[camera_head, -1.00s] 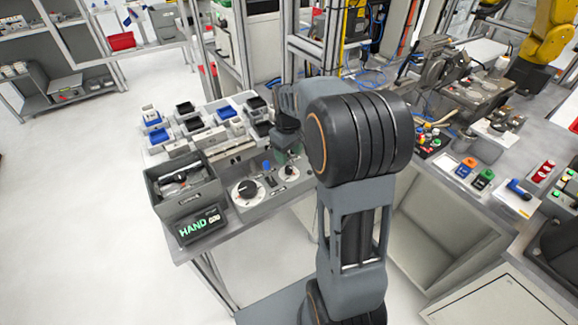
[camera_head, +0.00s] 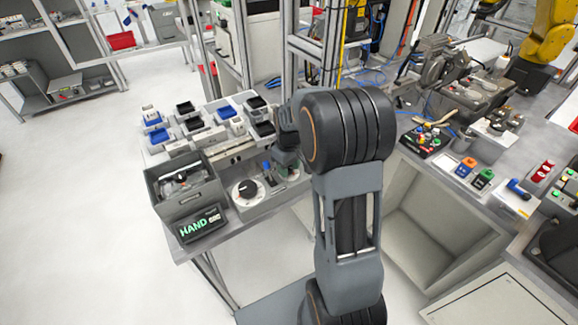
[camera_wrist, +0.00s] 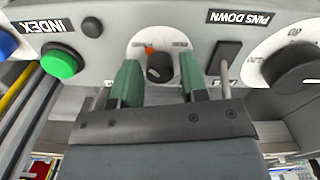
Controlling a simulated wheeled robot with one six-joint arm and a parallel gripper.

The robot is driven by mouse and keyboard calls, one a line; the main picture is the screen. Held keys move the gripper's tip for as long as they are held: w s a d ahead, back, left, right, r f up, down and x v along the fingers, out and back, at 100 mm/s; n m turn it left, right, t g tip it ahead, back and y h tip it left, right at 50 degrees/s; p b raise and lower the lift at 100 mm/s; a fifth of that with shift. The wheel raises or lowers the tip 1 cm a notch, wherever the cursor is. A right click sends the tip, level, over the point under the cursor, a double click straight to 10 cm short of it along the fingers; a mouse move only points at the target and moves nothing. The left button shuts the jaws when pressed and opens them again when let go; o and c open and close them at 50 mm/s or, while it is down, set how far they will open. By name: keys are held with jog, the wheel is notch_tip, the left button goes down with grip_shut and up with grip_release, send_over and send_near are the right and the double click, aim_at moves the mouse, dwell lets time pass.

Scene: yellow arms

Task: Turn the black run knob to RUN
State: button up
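The black run knob (camera_wrist: 160,68) sits on a white round dial plate with an orange mark, near the top middle of the wrist view. My gripper (camera_wrist: 160,78) has two green fingers, one on each side of the knob, with visible gaps; it is open. In the head view my gripper (camera_head: 286,160) is over the right end of the grey control panel (camera_head: 262,207) and hides the small knob there. The display (camera_head: 200,224) at the panel's left reads HAND in green.
A larger black knob (camera_wrist: 292,68) is at the right of the wrist view, by a PINS DOWN label (camera_wrist: 245,18). A green button (camera_wrist: 60,62) and INDEX label (camera_wrist: 44,26) are at left. A grey bin (camera_head: 185,205) stands left of the panel.

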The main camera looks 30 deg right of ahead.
jog(key=c, duration=0.7)
jog(key=shift+o, duration=0.2)
jog(key=shift+m, duration=0.3)
jog(key=m, duration=0.3)
jog(key=shift+m, duration=0.4)
jog(key=m, duration=0.4)
jog(key=shift+m+b, duration=0.3)
jog(key=shift+b, duration=0.05)
jog(key=m, duration=0.4)
jog(key=shift+m, duration=2.4)
